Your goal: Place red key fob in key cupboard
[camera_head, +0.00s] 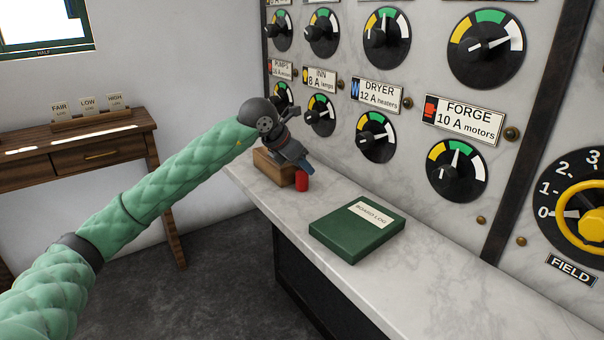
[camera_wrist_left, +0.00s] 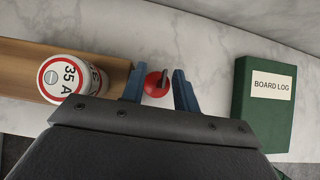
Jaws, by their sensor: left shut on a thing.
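The red key fob (camera_head: 302,181) shows in the head view as a small red cylinder below my left gripper (camera_head: 304,167), over the marble ledge. In the left wrist view the red fob (camera_wrist_left: 153,85) is round with a dark bar across it, between the blue fingertips of my left gripper (camera_wrist_left: 158,88). The left gripper is shut on it. I cannot tell whether the fob touches the ledge. No key cupboard can be made out in either view. My right gripper is not in view.
A wooden block (camera_head: 268,166) with white fuses marked 35 A (camera_wrist_left: 70,78) stands beside the gripper. A green board log (camera_head: 345,242) lies on the marble ledge (camera_head: 420,280). Dials line the panel behind. A wooden desk (camera_head: 80,155) stands at the left.

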